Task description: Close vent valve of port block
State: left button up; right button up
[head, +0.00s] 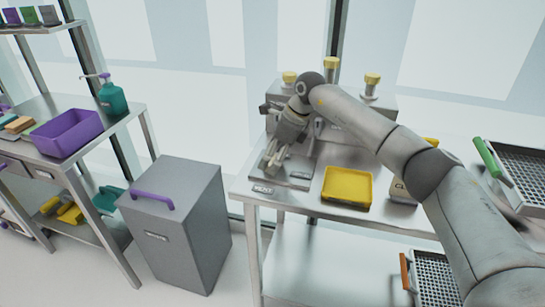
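The grey port block (300,175) lies on the steel table (318,209), near its front left corner. A small label that seems to read VENT (262,189) is at its front left. My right arm reaches in from the right, and my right gripper (272,161) points down over the left part of the block. The gripper hides the vent valve, so I cannot tell whether it touches the valve or how the valve is turned. The fingers are too small to tell open from shut. My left gripper is not in view.
A yellow tray (347,186) lies right of the block. Grey units with yellow caps (372,79) stand behind. A grey bin (187,230) with a purple handle stands on the floor to the left. A wire basket (522,172) with a green handle is at the right.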

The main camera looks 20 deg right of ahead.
jog(key=v, duration=1.1)
jog(key=shift+d, duration=0.15)
jog(key=shift+s+r, duration=0.1)
jog(key=shift+s, duration=0.05)
